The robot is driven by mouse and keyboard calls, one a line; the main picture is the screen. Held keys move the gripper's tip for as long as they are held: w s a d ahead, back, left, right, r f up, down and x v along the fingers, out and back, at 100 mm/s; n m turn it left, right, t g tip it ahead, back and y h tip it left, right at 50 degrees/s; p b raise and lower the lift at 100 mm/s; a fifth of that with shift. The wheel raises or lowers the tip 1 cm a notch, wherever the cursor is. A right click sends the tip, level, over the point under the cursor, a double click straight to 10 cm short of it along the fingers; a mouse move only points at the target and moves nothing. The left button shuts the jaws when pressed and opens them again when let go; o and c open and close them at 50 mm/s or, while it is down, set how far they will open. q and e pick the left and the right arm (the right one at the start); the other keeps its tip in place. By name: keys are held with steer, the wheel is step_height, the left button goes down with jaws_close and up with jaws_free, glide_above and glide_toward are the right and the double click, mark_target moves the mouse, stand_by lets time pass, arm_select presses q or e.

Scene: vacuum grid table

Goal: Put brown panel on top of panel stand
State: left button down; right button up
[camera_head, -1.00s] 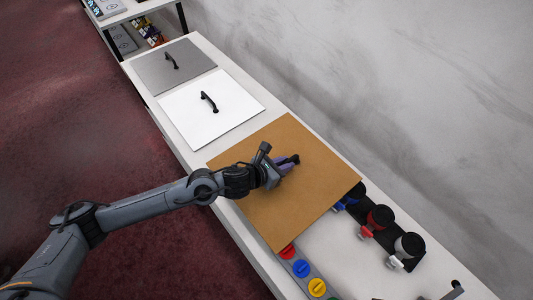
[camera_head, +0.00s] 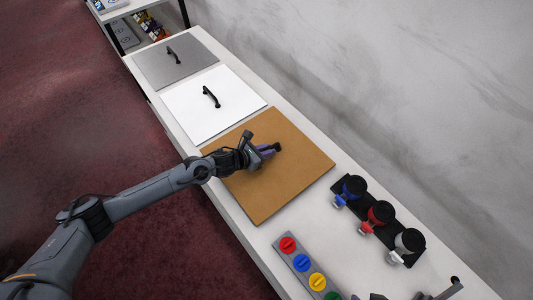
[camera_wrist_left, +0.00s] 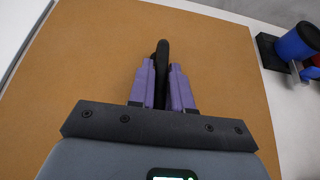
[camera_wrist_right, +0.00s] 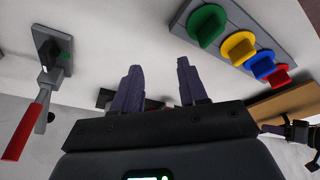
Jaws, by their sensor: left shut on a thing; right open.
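The brown panel (camera_head: 285,165) is a flat square next to the white panel on the long white table, in the head view. My left gripper (camera_head: 268,150) is shut on its black handle, near the panel's middle. The left wrist view shows the purple fingers (camera_wrist_left: 161,85) on both sides of the handle (camera_wrist_left: 162,55), with the brown panel (camera_wrist_left: 90,70) beneath. I cannot tell whether the panel touches the surface under it. No separate panel stand can be made out. My right gripper (camera_wrist_right: 158,68) is open and empty in the right wrist view.
A white panel (camera_head: 235,110) and a grey panel (camera_head: 190,62), both with black handles, lie farther back. A strip of coloured knobs (camera_head: 302,262) and a black rack of valves (camera_head: 380,215) stand nearer. A wall borders the right.

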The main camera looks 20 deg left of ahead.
arm_select(q)
steer(key=shift+f, duration=0.9)
steer(key=shift+f, duration=0.1)
steer(key=c, duration=1.4)
jaws_free()
steer(key=shift+f, duration=0.15)
steer(key=shift+c, duration=0.2)
steer(key=o, duration=0.4)
